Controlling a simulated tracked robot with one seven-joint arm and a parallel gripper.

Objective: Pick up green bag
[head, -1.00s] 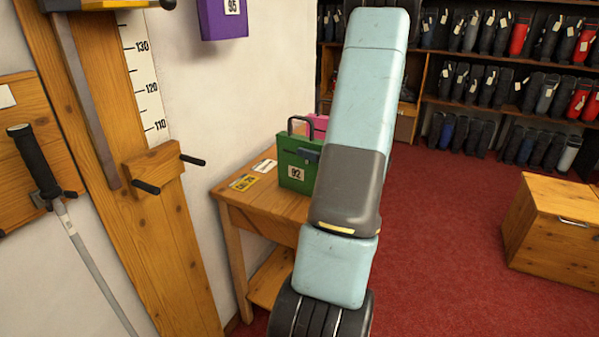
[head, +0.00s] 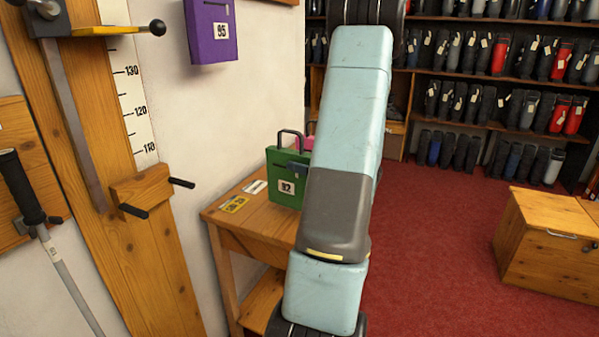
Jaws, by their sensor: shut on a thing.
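The green bag (head: 285,199), box-shaped with a dark top handle and a white "92" tag, is upright above the small wooden table (head: 255,222). My arm covers its right side. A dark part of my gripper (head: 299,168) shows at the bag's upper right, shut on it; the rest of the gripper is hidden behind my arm. The bag appears slightly raised, but I cannot see clearly how far its base is from the tabletop.
A pink item (head: 305,143) stands behind the bag. A yellow card (head: 235,204) and a white card (head: 255,187) lie on the table. A wooden chest (head: 545,243) stands right; red floor is clear between.

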